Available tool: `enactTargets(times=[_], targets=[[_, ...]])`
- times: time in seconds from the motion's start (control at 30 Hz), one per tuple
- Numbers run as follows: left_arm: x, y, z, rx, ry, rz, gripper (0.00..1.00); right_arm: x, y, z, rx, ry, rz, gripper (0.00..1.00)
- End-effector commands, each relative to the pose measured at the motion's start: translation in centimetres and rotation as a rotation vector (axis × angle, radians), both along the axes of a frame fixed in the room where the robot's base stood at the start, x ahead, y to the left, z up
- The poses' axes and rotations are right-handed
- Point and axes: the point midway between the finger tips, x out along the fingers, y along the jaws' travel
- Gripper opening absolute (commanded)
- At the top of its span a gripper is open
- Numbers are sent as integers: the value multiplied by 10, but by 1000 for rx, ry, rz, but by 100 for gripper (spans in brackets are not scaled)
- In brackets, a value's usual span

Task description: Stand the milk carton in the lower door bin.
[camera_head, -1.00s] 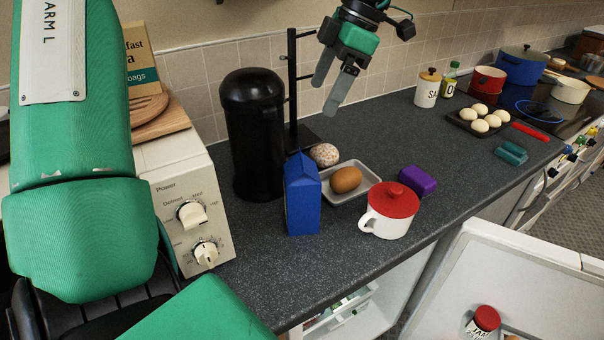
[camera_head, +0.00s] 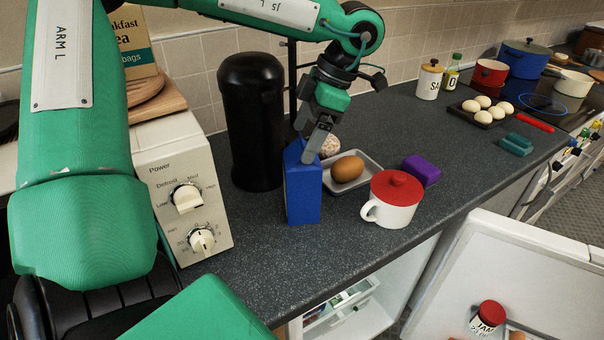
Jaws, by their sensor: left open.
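The blue milk carton (camera_head: 302,196) stands upright on the dark counter, in front of the black canister. My left gripper (camera_head: 312,145) points down at the carton's top, with a grey finger in front of its upper edge. It is open; I cannot tell whether the fingers touch the carton. The opened white fridge door (camera_head: 500,262) is at the lower right. A red-lidded jam jar (camera_head: 488,318) sits in a door bin at the picture's bottom edge; most of that bin is cut off. My right gripper is not in view.
A white mug with a red lid (camera_head: 393,199), a grey tray (camera_head: 370,172) with a brown egg, and a purple block (camera_head: 422,170) stand right of the carton. The black canister (camera_head: 252,125) and microwave (camera_head: 185,190) are to its left. The counter's front strip is clear.

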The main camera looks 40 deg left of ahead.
Motion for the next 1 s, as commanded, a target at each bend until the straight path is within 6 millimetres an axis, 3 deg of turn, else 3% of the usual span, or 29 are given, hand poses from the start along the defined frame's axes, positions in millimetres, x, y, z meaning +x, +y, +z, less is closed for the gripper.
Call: enactTargets(times=[0.3, 0.6, 1.0], targets=[[-13, 7, -39, -2, 3, 0, 89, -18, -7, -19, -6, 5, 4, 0], [-14, 9, -45, 0, 0, 0, 89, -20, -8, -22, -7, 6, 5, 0], [-14, 9, -45, 0, 0, 0, 12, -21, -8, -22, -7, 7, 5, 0]])
